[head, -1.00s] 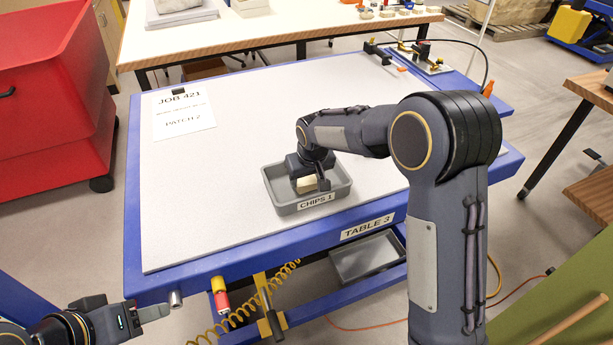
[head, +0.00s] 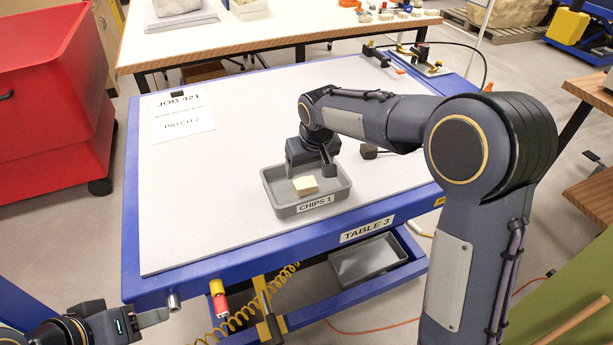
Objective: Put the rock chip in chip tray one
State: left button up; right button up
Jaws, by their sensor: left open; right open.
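The rock chip, a small pale cream block (head: 305,185), lies in the grey tray labelled CHIPS 1 (head: 316,204) on the table. My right gripper (head: 311,172) is open above the back part of the tray. It is apart from the chip, with its fingers pointing down. My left gripper (head: 155,317) is open and empty in front of the table, at the lower left.
A small dark block (head: 369,152) sits on the table right of the tray. A paper marked JOB 421 (head: 181,118) lies at the left. A second grey tray (head: 368,258) is on the lower shelf.

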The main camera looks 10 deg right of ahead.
jog(key=s+d+r+m+y, duration=0.1)
jog(key=s+d+r, duration=0.3)
jog(key=s, duration=0.3)
jog(key=s+d+r+m+y, duration=0.1)
jog(key=s+d+r, duration=0.35)
jog(key=s, duration=0.35)
jog(key=s+f+m+t, duration=0.1)
jog(key=s+f, duration=0.1)
jog(key=s, duration=0.6)
jog(key=s+f+t+y, duration=0.1)
jog(key=s+f, duration=0.2)
jog(key=s, duration=0.6)
jog(key=shift+f+m, duration=0.2)
jog(key=shift+m, duration=0.2)
